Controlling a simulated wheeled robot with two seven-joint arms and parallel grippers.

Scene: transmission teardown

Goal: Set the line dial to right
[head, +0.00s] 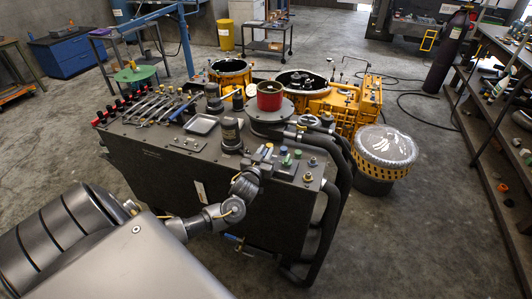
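I cannot pick out the line dial for certain. A group of small knobs and fittings sits on the right end of the dark cabinet's top (165,135), among them a green knob (286,160) and a blue knob (298,154). My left gripper (266,160) is at this end, just left of the green knob. It is small and dark against the cabinet, so I cannot tell whether its fingers are open or touch anything. It may hide part of the fittings behind it. My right gripper is out of view.
Yellow transmission housings (345,105) are behind.

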